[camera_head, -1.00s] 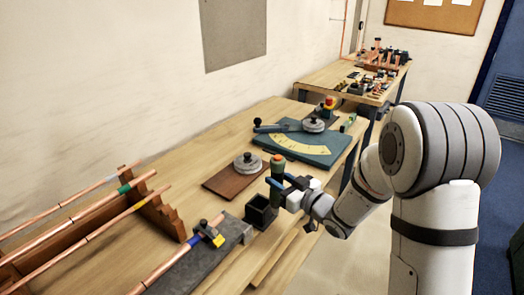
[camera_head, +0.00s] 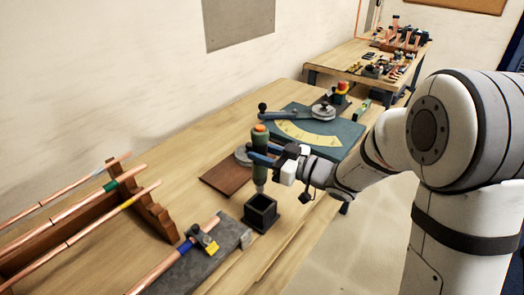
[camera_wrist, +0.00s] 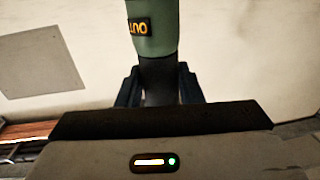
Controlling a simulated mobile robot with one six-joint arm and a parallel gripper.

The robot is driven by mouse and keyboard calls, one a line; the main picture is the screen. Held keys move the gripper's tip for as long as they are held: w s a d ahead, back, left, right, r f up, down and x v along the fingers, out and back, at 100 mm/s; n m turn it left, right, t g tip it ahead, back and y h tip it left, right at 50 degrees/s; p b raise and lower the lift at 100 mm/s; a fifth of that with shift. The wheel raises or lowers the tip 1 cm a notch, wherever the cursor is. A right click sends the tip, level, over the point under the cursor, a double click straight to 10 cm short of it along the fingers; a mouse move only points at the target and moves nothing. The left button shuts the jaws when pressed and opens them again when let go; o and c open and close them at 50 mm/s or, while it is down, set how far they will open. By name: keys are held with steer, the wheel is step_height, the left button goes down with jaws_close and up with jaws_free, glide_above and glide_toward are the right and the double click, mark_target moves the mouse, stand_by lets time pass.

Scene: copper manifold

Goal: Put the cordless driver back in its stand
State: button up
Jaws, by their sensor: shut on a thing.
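The cordless driver (camera_head: 260,142) is green with an orange top and a pale lower tip. My gripper (camera_head: 264,157) is shut around its middle and holds it roughly upright, tip down. In the wrist view the driver's green body (camera_wrist: 152,35) with a dark "OUT" label rises from a dark section between the fingers (camera_wrist: 158,88). The stand (camera_head: 260,213) is a black, square, open-topped box on the bench. The driver's tip appears just above the stand's far rim in the head view, apart from it. Whether it is centred over the opening is unclear.
A grey slab with a clamp (camera_head: 205,240) and copper pipe lies left of the stand. A brown board (camera_head: 225,178) with a round weight is behind the driver. A teal protractor plate (camera_head: 320,130) lies farther back. A wooden pipe rack (camera_head: 150,210) stands left.

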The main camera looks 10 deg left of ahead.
mark_target(262, 186)
steer(key=shift+s+f+b, duration=0.1)
steer(key=shift+f+b, duration=4.25)
steer(key=shift+f, duration=1.2)
steer(key=o, duration=1.2)
steer(key=shift+c, duration=0.2)
steer(key=shift+f, duration=0.1)
steer(key=v, duration=0.7)
steer(key=shift+d+b, duration=0.35)
